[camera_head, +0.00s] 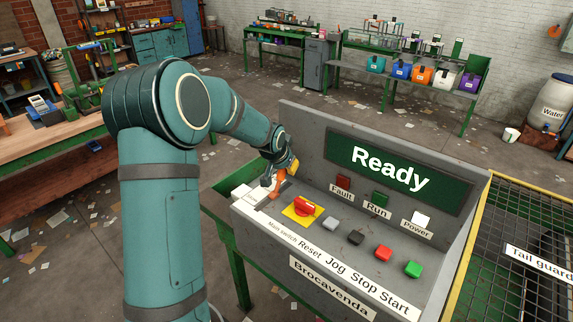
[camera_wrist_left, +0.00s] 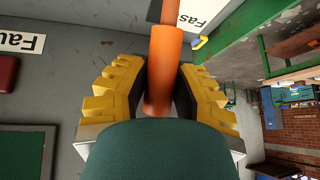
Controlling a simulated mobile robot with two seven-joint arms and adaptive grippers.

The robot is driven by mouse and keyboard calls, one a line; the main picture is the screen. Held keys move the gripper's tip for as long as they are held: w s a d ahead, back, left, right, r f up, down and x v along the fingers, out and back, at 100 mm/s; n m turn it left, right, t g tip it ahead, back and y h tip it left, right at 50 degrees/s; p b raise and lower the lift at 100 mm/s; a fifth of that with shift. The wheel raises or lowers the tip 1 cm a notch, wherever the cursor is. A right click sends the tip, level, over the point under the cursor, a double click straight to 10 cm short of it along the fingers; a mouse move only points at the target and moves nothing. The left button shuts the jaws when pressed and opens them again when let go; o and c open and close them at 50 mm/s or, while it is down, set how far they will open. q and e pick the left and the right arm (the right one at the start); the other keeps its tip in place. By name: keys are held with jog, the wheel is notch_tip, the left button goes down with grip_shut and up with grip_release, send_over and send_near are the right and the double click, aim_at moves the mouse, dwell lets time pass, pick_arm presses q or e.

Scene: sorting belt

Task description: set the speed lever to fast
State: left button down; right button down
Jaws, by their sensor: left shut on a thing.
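The orange speed lever (camera_head: 276,187) stands at the left end of the grey control panel (camera_head: 341,203). In the left wrist view the lever (camera_wrist_left: 164,70) runs between the two yellow ribbed fingers of my left gripper (camera_wrist_left: 158,92). A white label reading "Fas" (camera_wrist_left: 200,14), cut off at the frame edge, lies beside the lever's lower part. In the head view my left gripper (camera_head: 284,172) is shut on the lever's upper part, and my wrist and fingers hide some of it. My right gripper is in neither view.
The panel display (camera_head: 390,172) reads "Ready". A red main switch on a yellow plate (camera_head: 302,211) sits just right of the lever, followed by the buttons for Reset, Jog, Stop and Start. A yellow-framed tail guard (camera_head: 520,245) stands at the right.

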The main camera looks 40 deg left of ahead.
pick_arm(q)
jog(key=shift+f, duration=0.1)
jog(key=c, duration=0.7)
grip_release()
jog(key=shift+c, duration=0.2)
jog(key=v, duration=1.2)
